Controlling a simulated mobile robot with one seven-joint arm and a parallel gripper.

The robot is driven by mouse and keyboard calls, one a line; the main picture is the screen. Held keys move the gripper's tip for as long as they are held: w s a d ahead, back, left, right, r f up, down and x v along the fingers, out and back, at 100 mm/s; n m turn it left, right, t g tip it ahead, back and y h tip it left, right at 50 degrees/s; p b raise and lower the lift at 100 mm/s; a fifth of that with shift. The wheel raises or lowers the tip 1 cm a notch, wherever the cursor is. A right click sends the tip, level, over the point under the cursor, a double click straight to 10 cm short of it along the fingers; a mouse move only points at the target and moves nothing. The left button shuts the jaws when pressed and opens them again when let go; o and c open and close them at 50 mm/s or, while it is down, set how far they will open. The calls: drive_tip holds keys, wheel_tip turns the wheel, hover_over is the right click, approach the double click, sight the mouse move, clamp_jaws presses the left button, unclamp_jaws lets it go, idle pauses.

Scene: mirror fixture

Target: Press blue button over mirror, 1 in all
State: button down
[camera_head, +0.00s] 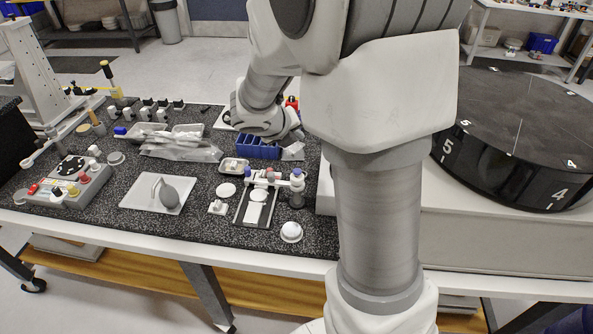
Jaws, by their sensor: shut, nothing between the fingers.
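A small white fixture (272,179) stands on the dark speckled bench, with a blue part at its left end (248,173), red in its middle and a blue cap at its right end (297,173). I cannot tell which blue part is the button. A dark framed plate (242,213) with white pieces on it lies just in front; I cannot tell whether it is the mirror. My arm rises in the foreground and bends down to a white wrist above the bench, behind the fixture. My gripper's fingers do not show.
A blue bin (257,147) stands behind the fixture, close to my wrist. A control box (66,187) with coloured knobs and a tray (157,193) with a grey bulb lie to the left. A large black numbered drum (515,120) stands right. A white dome (291,231) sits near the front edge.

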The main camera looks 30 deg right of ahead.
drive_tip(key=b, duration=0.7)
hover_over(297, 171)
drive_tip(key=f, duration=0.7)
drive_tip(key=shift+s+a, duration=0.3)
drive_tip(key=shift+s, duration=0.05)
drive_tip(key=shift+f+b, duration=0.35)
drive_tip(key=shift+f, duration=0.3)
idle(0.3)
drive_tip(key=shift+f, duration=0.4)
drive_tip(key=shift+f+b, duration=0.6)
drive_tip(key=shift+b, duration=0.05)
idle(0.6)
drive_tip(key=shift+r, duration=0.1)
drive_tip(key=shift+r+p, duration=0.9)
drive_tip(key=shift+p, duration=0.2)
drive_tip(key=shift+r, duration=0.1)
